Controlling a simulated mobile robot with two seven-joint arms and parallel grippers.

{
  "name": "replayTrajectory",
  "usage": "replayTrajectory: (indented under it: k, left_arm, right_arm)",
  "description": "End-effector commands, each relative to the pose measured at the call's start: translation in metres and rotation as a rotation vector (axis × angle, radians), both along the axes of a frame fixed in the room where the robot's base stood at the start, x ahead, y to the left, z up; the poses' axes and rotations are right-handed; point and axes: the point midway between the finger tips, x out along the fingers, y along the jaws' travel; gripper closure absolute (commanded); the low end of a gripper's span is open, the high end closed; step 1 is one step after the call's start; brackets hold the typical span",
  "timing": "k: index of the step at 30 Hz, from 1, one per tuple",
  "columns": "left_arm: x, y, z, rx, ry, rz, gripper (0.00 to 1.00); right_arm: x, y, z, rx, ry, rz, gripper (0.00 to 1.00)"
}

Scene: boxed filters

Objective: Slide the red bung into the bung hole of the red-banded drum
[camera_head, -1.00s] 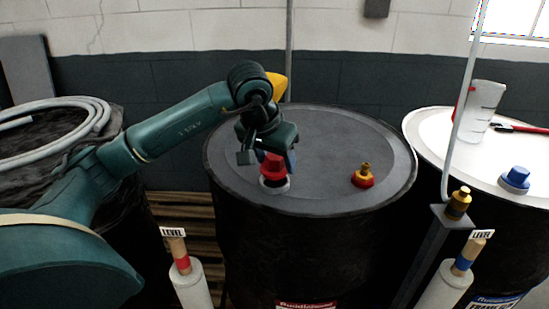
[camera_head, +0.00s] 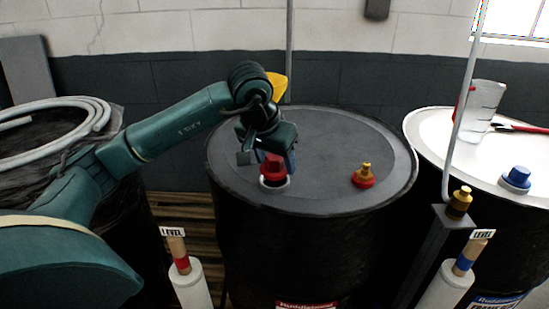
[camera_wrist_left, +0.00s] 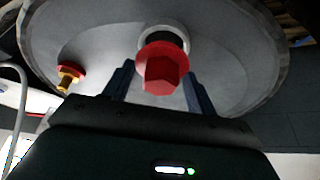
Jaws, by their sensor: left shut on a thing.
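My left gripper (camera_head: 270,160) is shut on the red bung (camera_head: 272,169), with its fingers pointing down at the black drum's grey top (camera_head: 325,150). The bung hole has a pale ring (camera_head: 287,184). The bung is at this ring, and a dark part of the opening shows beside it. In the left wrist view, the red hex-headed bung (camera_wrist_left: 160,72) sits between the blue fingers of the left gripper (camera_wrist_left: 156,85). The ring (camera_wrist_left: 182,35) shows past the bung's flange. The picture does not show clearly how deep the bung is. A red label (camera_head: 306,305) marks this drum.
A red-and-brass fitting (camera_head: 363,176) stands on the same lid to the right. A white-topped drum (camera_head: 430,130) at right carries a blue bung (camera_head: 516,178) and a clear jug (camera_head: 482,110). A grey hose coil (camera_head: 95,118) lies at left.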

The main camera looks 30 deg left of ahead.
Motion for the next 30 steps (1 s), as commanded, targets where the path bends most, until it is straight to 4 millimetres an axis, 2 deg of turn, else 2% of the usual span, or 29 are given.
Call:
replayTrajectory:
  k: [28, 29, 30]
  left_arm:
    - [0.000, 0.000, -0.026, 0.001, 0.001, 0.000, 0.65]
    - [0.000, 0.000, -0.025, 0.001, 0.001, 0.000, 0.42]
    - [0.000, 0.000, -0.025, 0.001, 0.001, 0.000, 0.39]
  right_arm:
    - [0.002, 0.001, -0.014, 0.004, -0.010, 0.000, 0.68]
    - [0.002, 0.001, -0.014, 0.004, -0.011, 0.000, 0.68]
    - [0.002, 0.001, -0.013, 0.004, -0.011, 0.000, 0.68]
